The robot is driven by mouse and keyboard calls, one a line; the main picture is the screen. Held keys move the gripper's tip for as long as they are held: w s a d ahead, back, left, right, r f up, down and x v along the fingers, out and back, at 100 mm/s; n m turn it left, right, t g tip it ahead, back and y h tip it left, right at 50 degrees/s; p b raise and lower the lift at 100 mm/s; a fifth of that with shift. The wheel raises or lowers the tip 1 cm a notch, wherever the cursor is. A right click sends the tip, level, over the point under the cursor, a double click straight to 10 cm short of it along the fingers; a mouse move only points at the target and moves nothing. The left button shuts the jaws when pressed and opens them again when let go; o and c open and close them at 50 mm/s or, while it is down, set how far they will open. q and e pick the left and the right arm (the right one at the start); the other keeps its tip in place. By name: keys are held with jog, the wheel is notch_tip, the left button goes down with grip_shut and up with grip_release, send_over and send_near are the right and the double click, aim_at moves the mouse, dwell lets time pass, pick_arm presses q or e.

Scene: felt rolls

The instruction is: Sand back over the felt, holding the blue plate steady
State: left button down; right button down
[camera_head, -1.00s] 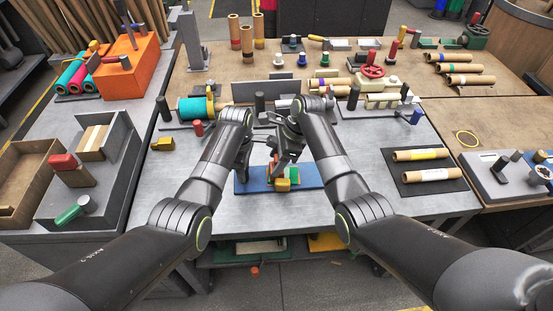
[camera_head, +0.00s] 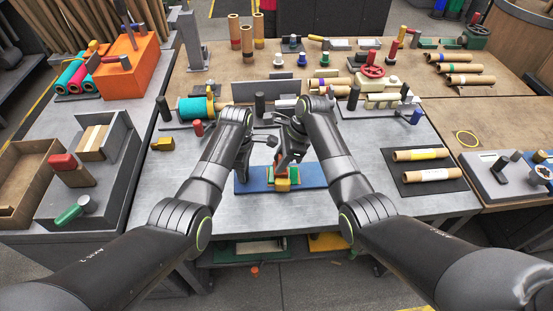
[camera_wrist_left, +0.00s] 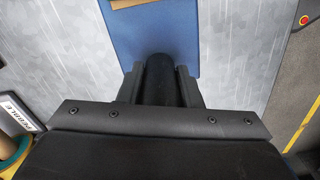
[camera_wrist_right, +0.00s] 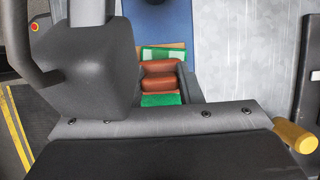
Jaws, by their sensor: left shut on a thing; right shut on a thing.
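The blue plate (camera_head: 312,175) lies on the grey bench in front of me. Green felt (camera_wrist_right: 160,100) is on it, with a green-and-white part (camera_wrist_right: 163,53) farther along. My left gripper (camera_head: 242,174) is shut on a black upright post (camera_wrist_left: 160,80) at the plate's left part; the post also shows between the fingers in the left wrist view. My right gripper (camera_head: 282,162) is shut on a red-brown sanding block (camera_wrist_right: 160,75), which sits over the felt. The block and felt are partly hidden by the gripper in the head view.
A black mat (camera_head: 408,178) with two paper rolls lies to the right. A teal roll (camera_head: 195,108) on a stand is behind left. The bench right of the plate is clear.

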pick_arm(q)
jog(key=shift+a, duration=0.1)
pick_arm(e)
jog(key=d, duration=1.3)
jog(key=shift+d, duration=0.2)
jog(key=c, duration=1)
grip_release()
jog(key=v, duration=1.2)
jog(key=shift+a, duration=0.1)
